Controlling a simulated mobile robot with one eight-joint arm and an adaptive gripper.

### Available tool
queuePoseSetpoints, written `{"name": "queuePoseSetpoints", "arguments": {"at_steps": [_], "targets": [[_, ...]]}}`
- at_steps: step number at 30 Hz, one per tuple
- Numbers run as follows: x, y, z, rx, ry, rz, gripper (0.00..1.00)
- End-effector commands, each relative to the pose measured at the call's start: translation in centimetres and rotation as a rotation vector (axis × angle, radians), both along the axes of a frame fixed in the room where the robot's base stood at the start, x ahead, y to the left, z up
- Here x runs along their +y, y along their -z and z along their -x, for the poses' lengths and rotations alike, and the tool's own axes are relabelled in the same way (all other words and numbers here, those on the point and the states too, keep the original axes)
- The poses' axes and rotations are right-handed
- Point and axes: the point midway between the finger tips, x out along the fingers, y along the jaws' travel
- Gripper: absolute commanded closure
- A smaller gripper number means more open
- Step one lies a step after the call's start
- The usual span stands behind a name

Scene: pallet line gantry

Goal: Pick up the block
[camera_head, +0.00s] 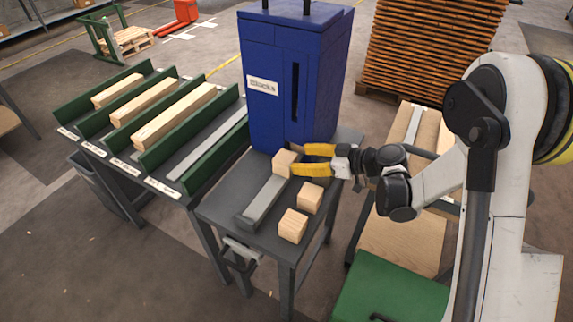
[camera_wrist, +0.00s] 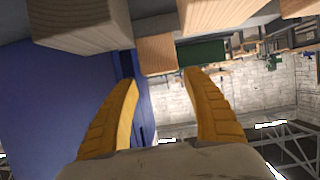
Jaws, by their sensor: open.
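Three light wooden blocks are on the grey table in the head view. The far block (camera_head: 284,161) sits by the base of the blue dispenser, just left of my gripper's tips. The middle block (camera_head: 310,197) and the near block (camera_head: 293,225) stand to the right of a grey rail. My gripper (camera_head: 299,160) has yellow fingers, open and pointing left at the far block; contact cannot be told. In the wrist view, my gripper (camera_wrist: 160,80) is spread and empty, with a wooden block (camera_wrist: 156,54) just beyond the tips. Other wooden block faces show along the top.
The blue dispenser (camera_head: 290,80), labelled "Blocks", stands close behind my gripper. A grey rail (camera_head: 264,200) lies on the table (camera_head: 230,205). Green-walled racks (camera_head: 170,155) with wooden beams are at left. A green box (camera_head: 385,290) is at the bottom right.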

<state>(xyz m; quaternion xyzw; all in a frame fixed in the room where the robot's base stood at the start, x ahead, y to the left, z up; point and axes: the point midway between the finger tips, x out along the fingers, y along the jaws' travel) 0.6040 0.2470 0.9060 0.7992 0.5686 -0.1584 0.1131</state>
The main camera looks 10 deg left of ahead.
Motion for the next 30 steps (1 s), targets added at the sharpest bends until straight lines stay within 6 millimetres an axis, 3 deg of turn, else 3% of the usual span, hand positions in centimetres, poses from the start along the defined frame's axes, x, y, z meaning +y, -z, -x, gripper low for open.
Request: {"name": "queuePoseSetpoints", "arguments": {"at_steps": [13,20,21,25,30], "targets": [[4.9,2.3,-1.5,0.001,-0.001,0.002,0.42],[5.4,2.2,-1.7,0.001,0.001,0.002,0.42],[5.4,2.2,-1.7,0.001,0.001,0.002,0.44],[5.4,2.2,-1.7,0.001,0.001,0.002,0.81],[5.4,2.2,-1.7,0.001,0.001,0.001,0.81]]}}
